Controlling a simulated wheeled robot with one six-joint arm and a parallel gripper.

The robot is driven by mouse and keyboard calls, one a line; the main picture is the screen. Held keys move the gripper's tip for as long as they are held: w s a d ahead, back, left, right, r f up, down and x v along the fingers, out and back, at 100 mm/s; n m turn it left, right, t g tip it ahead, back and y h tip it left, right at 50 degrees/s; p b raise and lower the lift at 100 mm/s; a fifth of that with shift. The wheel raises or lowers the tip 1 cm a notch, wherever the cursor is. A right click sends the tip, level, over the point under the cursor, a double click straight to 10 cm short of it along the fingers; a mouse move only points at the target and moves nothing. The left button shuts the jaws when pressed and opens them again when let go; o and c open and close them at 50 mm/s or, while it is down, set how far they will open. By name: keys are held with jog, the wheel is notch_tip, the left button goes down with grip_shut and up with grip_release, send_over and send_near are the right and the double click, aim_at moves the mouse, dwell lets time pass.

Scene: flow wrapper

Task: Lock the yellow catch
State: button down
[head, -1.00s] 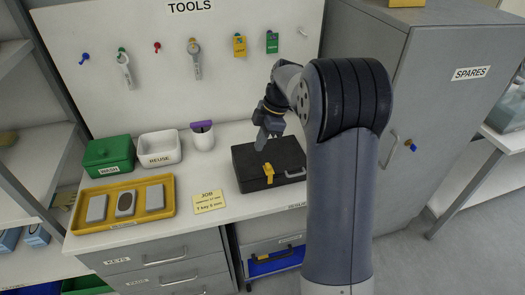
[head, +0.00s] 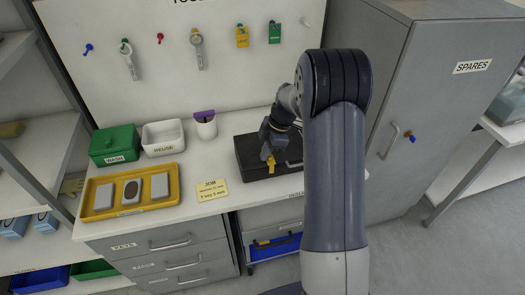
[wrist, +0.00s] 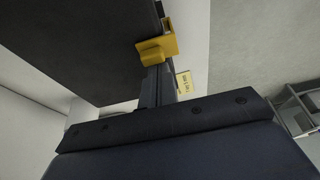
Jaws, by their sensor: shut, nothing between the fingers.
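The black case (head: 247,152) lies on the counter with its lid down. The yellow catch (head: 271,163) is on its front edge, and it also shows in the wrist view (wrist: 158,48), with a plate at the case edge and a tab standing out. My gripper (head: 267,152) is shut and empty, right at the catch. In the wrist view its fingertips (wrist: 155,70) reach the tab's lower edge. They look to touch it, but I cannot be sure. My wrist hides part of the lid and handle in the head view.
A yellow tray (head: 103,213) with several grey parts lies to the left, with a JOB card (head: 212,190) between. A green WASH box (head: 115,141), white REUSE bin (head: 162,133) and white cup (head: 205,127) stand behind. A grey SPARES cabinet (head: 425,110) is at right.

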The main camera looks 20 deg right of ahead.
aim_at(272, 156)
jog(key=shift+d+f+b, duration=0.2)
jog(key=shift+d+b, duration=0.6)
jog(key=shift+d, duration=0.4)
jog(key=shift+d+r, duration=0.1)
jog(key=shift+d, duration=0.25)
jog(key=shift+a, duration=0.1)
jog(key=a, duration=0.2)
jog(key=a+r+b, duration=0.1)
jog(key=shift+a+b, duration=0.3)
jog(key=shift+a, duration=0.05)
jog(key=v, duration=0.9)
jog(key=shift+b, duration=0.45)
jog(key=shift+d, duration=0.1)
